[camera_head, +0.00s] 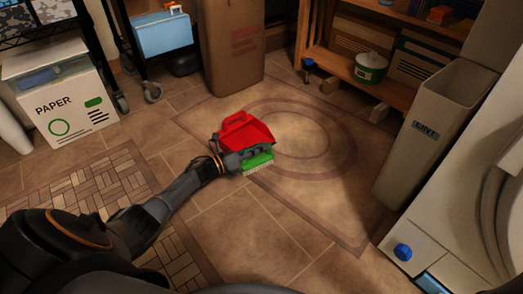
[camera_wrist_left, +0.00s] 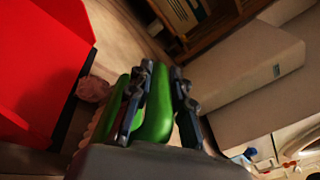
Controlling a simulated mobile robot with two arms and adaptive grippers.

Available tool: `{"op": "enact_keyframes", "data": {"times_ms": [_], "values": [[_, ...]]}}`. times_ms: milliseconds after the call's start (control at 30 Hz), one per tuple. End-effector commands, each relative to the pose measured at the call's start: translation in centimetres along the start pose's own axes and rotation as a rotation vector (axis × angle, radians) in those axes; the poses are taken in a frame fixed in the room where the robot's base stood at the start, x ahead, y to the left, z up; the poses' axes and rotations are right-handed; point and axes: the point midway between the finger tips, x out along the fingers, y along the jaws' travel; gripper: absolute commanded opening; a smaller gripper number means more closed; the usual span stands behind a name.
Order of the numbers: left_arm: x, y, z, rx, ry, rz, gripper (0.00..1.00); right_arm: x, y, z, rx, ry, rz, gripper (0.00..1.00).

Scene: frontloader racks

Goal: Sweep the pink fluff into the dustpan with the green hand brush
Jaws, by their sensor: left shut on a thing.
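The red dustpan (camera_head: 246,131) lies on the tiled floor near the middle of the head view. My left gripper (camera_head: 246,155) is at its near side, shut on the green hand brush (camera_head: 259,162), whose pale bristles point down to the floor. In the left wrist view the fingers (camera_wrist_left: 158,95) close around the green brush handle (camera_wrist_left: 155,118). The pink fluff (camera_wrist_left: 94,89) shows there between the brush and the dustpan (camera_wrist_left: 42,60), beside the dustpan's edge. I cannot make out the fluff in the head view. My right gripper is not in view.
A cardboard box (camera_head: 232,50) stands behind the dustpan. A grey bin (camera_head: 436,125) and a wooden shelf (camera_head: 335,66) stand at the right and back. A paper box (camera_head: 65,105) is at the left. The floor right of the brush is clear.

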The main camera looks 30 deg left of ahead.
Motion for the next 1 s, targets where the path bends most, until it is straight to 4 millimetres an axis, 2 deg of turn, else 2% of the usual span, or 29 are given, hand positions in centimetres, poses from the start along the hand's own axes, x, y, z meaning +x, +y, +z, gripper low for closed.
{"op": "enact_keyframes", "data": {"times_ms": [367,1000], "values": [[-0.1,0.3,0.2,0.001,0.000,0.000,0.00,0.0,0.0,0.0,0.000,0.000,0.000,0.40],[-0.9,3.9,2.6,0.001,0.000,0.002,0.00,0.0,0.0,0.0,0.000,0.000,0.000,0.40]]}}
